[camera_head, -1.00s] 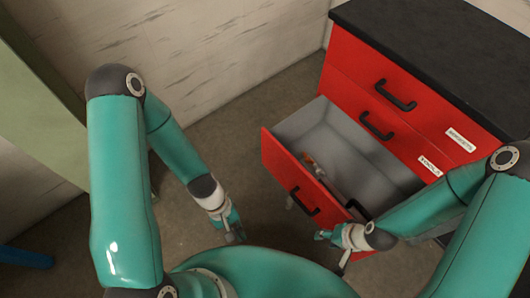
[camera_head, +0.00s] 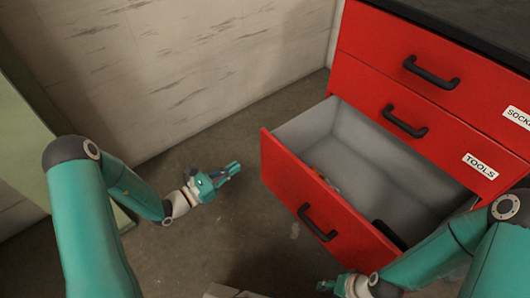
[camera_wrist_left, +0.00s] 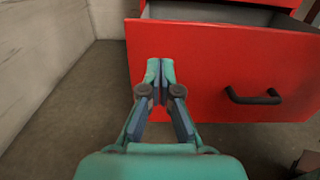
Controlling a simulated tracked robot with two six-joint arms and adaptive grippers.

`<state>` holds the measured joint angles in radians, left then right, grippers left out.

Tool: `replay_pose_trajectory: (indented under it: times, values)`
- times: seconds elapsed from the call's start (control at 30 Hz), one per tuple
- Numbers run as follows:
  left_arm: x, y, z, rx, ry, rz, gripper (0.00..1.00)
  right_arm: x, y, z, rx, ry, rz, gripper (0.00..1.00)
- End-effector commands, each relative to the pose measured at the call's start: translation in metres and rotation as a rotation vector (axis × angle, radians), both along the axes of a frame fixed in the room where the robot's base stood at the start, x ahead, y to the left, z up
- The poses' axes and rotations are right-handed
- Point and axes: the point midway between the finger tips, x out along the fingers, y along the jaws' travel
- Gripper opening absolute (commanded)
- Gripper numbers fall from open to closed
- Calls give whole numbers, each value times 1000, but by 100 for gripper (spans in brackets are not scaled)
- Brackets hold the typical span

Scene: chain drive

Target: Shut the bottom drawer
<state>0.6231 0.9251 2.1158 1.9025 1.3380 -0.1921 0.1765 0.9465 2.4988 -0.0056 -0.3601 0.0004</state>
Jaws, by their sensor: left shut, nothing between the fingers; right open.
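The bottom drawer (camera_head: 317,202) of the red cabinet is pulled far out, with a black handle (camera_head: 317,222) on its front. Its grey inside shows, holding an orange item and a dark item. My left gripper (camera_head: 234,169) is shut and empty, left of the drawer front and apart from it in the head view. In the left wrist view my left gripper (camera_wrist_left: 158,66) points at the left part of the red drawer front (camera_wrist_left: 205,75), left of the handle (camera_wrist_left: 252,97). My right gripper (camera_head: 325,286) is open and empty, below the drawer front near the bottom edge.
The red cabinet (camera_head: 378,42) has closed drawers above, one labelled TOOLS (camera_head: 480,165), and a dark top (camera_head: 470,20). A pale wall (camera_head: 190,70) stands behind at the left. Bare floor (camera_head: 235,215) lies left of the drawer.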

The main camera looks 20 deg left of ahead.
Motion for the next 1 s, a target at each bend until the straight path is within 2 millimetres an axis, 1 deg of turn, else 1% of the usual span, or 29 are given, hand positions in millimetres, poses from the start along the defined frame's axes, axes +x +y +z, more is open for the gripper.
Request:
replay_pose_trajectory:
  times: [0.17, 0.4, 0.6, 0.7, 0.8, 1.0]
  values:
    - [22, -20, -2, 2, -1, -9, 0, 0, 0, -9, 0, 0, 0, 45]
    - [62, -49, -2, 1, -2, -10, 0, 0, 0, -25, 0, 0, 0, 45]
    - [89, -68, -2, 1, 0, -8, 0, 0, 0, -36, 0, 0, 0, 45]
    - [97, -73, -2, 0, 1, -6, 0, 0, 0, -40, 0, 0, 0, 45]
    - [102, -77, -1, 1, 3, -7, 0, 0, 0, -41, 0, 0, 0, 45]
    - [104, -78, 0, 0, 4, -5, 0, 0, 0, -41, 0, 0, 0, 45]
